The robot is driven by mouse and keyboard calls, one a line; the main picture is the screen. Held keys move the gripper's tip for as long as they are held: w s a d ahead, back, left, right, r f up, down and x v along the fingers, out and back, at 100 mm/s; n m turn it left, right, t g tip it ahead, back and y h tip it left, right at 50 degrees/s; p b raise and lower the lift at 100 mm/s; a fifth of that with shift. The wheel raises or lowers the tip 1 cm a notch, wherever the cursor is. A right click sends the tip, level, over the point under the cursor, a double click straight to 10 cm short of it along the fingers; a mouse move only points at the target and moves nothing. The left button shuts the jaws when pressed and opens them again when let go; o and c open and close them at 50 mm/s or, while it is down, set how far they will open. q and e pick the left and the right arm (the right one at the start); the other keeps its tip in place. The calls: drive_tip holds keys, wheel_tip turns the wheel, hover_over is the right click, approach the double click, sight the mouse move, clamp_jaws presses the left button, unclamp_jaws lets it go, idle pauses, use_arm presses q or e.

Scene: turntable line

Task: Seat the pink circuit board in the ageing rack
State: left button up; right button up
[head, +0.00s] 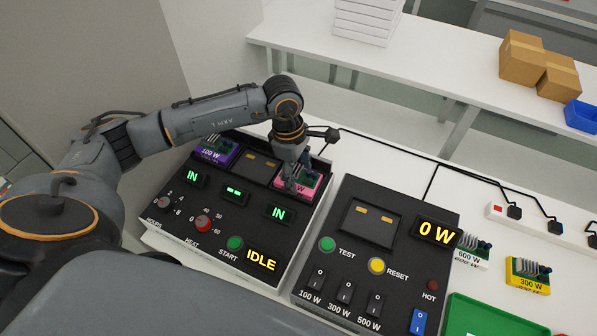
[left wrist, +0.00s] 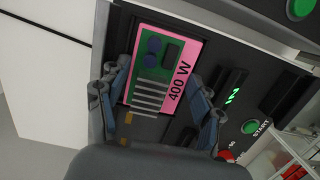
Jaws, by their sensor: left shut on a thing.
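The pink circuit board (head: 311,184), marked 400 W, sits in the right bay of the black ageing rack (head: 215,222). The display below that bay reads IN. In the left wrist view the board (left wrist: 188,58) lies flat in the bay, with a finger at either side. My left gripper (head: 292,182) is shut on it from above and hides part of it. The rack's middle bay (head: 256,165) is empty and its display shows dashes. A purple board (head: 216,151) marked 100 W is in the left bay, reading IN. My right gripper is out of view.
The rack has an HOURS dial, a HEAT dial, a green START button (head: 235,243) and an IDLE display. A black test unit (head: 375,260) reading 0 W stands close on the right. Boards marked 600 W (head: 471,252) and 300 W (head: 527,275) and a green tray (head: 485,318) lie beyond it.

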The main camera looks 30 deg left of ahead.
use_arm(q)
drive_tip(key=o, duration=1.4)
